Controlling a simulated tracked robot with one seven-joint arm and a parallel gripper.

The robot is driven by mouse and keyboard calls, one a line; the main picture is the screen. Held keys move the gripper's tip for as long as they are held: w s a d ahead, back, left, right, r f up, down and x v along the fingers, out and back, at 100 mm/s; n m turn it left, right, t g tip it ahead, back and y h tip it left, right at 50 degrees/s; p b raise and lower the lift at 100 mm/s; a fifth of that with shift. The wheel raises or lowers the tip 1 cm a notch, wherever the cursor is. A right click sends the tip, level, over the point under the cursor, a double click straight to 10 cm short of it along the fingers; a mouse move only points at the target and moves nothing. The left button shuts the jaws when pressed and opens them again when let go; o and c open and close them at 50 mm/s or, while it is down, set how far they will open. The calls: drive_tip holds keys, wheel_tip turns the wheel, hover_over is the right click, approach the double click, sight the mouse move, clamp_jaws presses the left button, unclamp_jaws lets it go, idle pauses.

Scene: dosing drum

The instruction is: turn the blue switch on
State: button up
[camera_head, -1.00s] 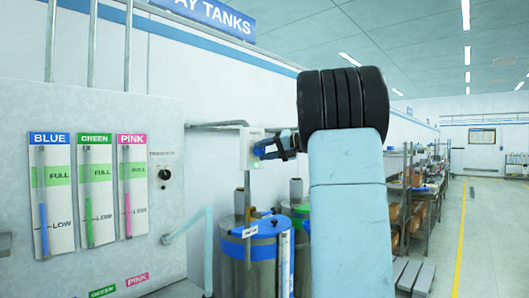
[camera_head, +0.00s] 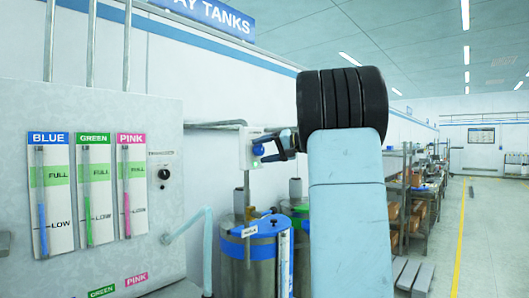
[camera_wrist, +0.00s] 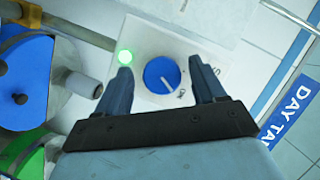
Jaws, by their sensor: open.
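The blue switch (camera_head: 258,150) is a round knob on a white box (camera_head: 246,160) on the wall, above a drum with a blue lid. My gripper (camera_wrist: 160,66) is open, one finger on each side of the knob with gaps between. In the head view my gripper (camera_head: 284,146) is just right of the knob, partly behind my arm.
The blue-lidded drum (camera_head: 255,229) stands below the box. A panel (camera_head: 95,115) with blue, green and pink level gauges and a black knob (camera_head: 164,174) is on the left. Shelving (camera_head: 410,195) stands at the right; the aisle beyond is clear.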

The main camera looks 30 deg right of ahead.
drive_tip(key=v, duration=1.3)
drive_tip(key=shift+s+d, duration=0.25)
drive_tip(key=s+a+f+g+h, duration=0.1)
drive_tip(key=s+a+f+g, duration=0.3)
drive_tip(key=a, duration=0.6)
drive_tip(key=s+a+f+g+h, duration=0.2)
drive_tip(key=s+a+f, duration=0.45)
drive_tip(key=a, duration=0.35)
drive_tip(key=s+a+f+n+h, duration=0.2)
drive_tip(key=s+a+f+h, duration=0.1)
drive_tip(key=s+f, duration=0.5)
drive_tip(key=s+a+f+n+h, duration=0.2)
drive_tip(key=s+a+f+h, duration=0.1)
drive_tip(key=s+a+f, duration=0.3)
wheel_tip(320, 180, down, 2)
drive_tip(key=shift+s+f+g+h, duration=0.1)
drive_tip(key=shift+s+g+h, duration=0.25)
drive_tip(key=shift+s, duration=0.85)
